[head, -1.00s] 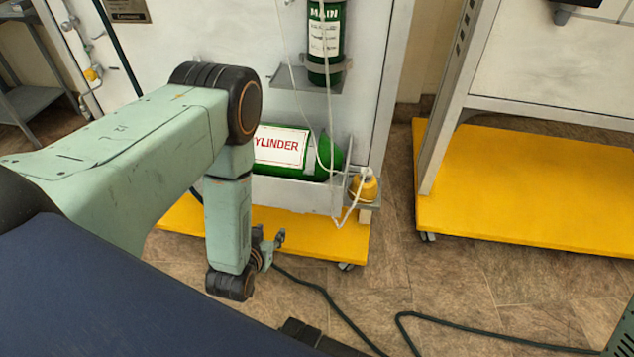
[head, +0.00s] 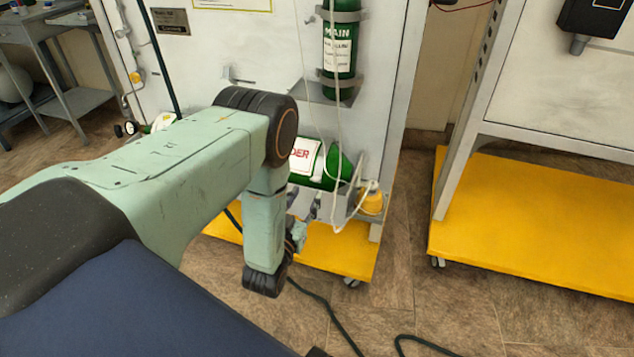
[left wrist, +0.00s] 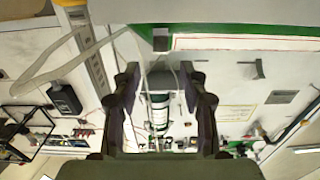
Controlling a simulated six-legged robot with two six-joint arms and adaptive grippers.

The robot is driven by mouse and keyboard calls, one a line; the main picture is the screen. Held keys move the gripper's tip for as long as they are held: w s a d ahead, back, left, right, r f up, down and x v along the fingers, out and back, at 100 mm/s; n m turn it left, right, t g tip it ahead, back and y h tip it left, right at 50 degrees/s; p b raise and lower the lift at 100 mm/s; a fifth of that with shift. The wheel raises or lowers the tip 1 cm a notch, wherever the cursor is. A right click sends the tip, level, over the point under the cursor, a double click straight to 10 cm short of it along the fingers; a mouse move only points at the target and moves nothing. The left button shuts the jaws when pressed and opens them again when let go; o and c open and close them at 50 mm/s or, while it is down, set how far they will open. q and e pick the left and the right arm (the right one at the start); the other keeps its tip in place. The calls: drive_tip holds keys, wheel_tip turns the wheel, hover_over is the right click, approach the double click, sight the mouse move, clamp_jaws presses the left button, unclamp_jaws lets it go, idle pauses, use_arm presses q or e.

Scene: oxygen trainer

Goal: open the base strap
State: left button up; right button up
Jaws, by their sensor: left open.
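A green cylinder (head: 331,166) with a white, red-lettered label lies on its side in the low tray of the white panel, partly hidden by my left arm. In the left wrist view a white label (left wrist: 245,42) with a red border and green edges crosses the top. A small dark block (left wrist: 160,41) sits at its left end. I cannot clearly make out the base strap. My left gripper (left wrist: 160,70) is open and empty, its two fingers spread below the block. In the head view the left gripper (head: 303,218) is mostly hidden at the tray's front. My right gripper is out of view.
An upright green MAIN cylinder (head: 341,52) is clamped above. A yellow knob (head: 372,201) with white tubing is at the tray's right end. The yellow base (head: 345,262) stands on casters. A dark hose crosses the floor. Another yellow-based stand (head: 530,215) is at right.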

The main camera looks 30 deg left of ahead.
sight(314, 179)
use_arm(q)
drive_tip(key=b+x, duration=0.2)
drive_tip(key=x, duration=0.5)
drive_tip(key=shift+w+a, duration=0.1)
drive_tip(key=shift+w, duration=0.15)
drive_tip(key=shift+c, duration=0.4)
clamp_jaws()
